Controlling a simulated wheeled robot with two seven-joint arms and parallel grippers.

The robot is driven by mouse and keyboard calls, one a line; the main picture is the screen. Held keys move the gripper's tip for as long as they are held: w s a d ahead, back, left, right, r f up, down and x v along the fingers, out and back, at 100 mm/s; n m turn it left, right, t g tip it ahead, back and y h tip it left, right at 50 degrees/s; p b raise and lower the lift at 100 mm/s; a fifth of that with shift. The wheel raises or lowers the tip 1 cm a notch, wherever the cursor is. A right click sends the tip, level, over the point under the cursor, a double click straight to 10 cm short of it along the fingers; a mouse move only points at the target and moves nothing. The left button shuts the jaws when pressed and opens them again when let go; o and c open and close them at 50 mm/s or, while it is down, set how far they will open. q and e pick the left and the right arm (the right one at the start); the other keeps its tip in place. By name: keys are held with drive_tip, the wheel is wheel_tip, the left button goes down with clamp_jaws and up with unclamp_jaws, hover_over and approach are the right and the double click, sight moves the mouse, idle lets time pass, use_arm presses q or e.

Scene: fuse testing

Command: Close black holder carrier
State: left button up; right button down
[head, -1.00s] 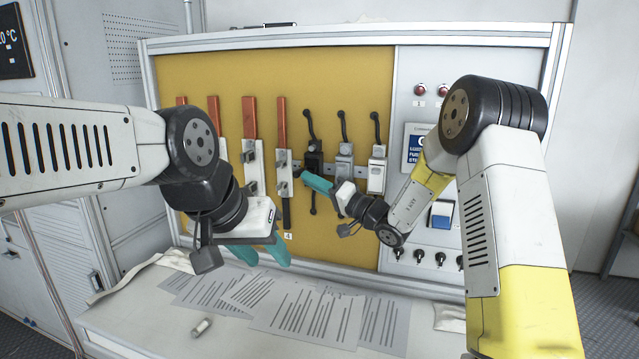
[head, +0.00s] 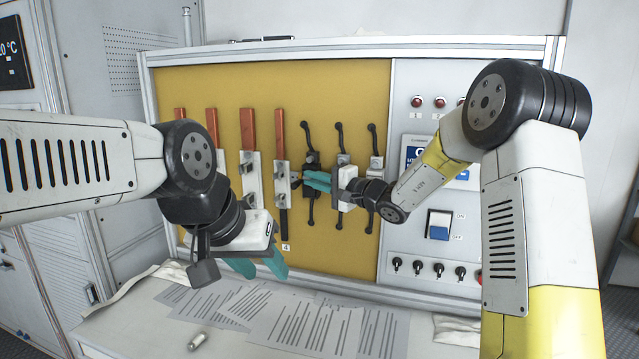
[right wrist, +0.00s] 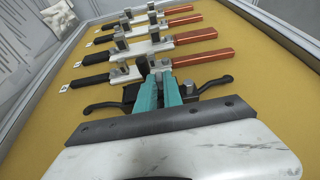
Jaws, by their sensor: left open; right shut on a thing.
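The black holder (head: 312,160) is mounted on the yellow panel, with one black lever rising above it and one hanging below. In the right wrist view its black body (right wrist: 131,93) shows beside the fingers, a lever reaching out on each side. My right gripper (head: 307,181) has its teal fingers at the front of this holder, shut on its carrier; the fingers (right wrist: 160,80) hide most of the gripped part. My left gripper (head: 258,267) is open and empty, low in front of the panel above the worktable.
Two white holders (head: 344,165) with black levers stand to the right, close to my right wrist. Several white fuse mounts with red-brown handles (head: 248,130) stand left. The worktable holds printed sheets (head: 305,325) and a small cylinder (head: 198,341).

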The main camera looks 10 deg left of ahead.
drive_tip(key=shift+w, duration=0.1)
drive_tip(key=c, duration=1.5)
unclamp_jaws()
drive_tip(key=shift+v, duration=3.95)
